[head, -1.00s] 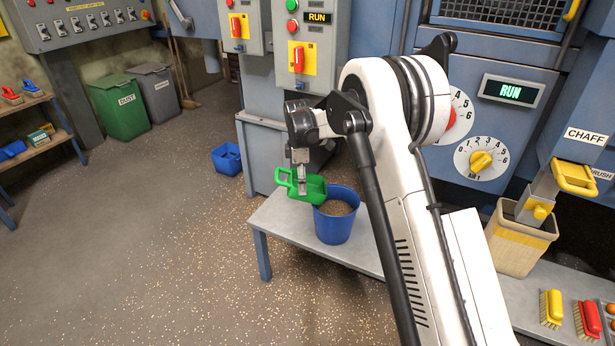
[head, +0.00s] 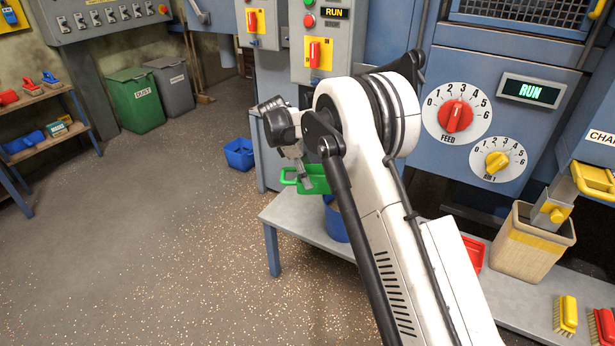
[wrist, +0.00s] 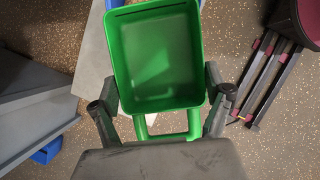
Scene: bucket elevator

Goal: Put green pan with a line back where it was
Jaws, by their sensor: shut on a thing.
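The green pan (head: 316,180) is a scoop-like pan with a loop handle, held in the air above the left end of the grey bench. In the wrist view the pan (wrist: 155,60) is seen from above and looks empty; its handle sits between the fingers. My gripper (wrist: 162,118) is shut on the pan at its handle end. In the head view my gripper (head: 302,174) is partly hidden by the wrist.
A blue bucket (head: 335,222) stands on the grey bench (head: 300,222), partly hidden by my arm. A red pan (head: 472,254), a straw-coloured bin (head: 532,248) and brushes (head: 566,316) are on the bench. A shelf (head: 45,145) stands at far left. The floor between is clear.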

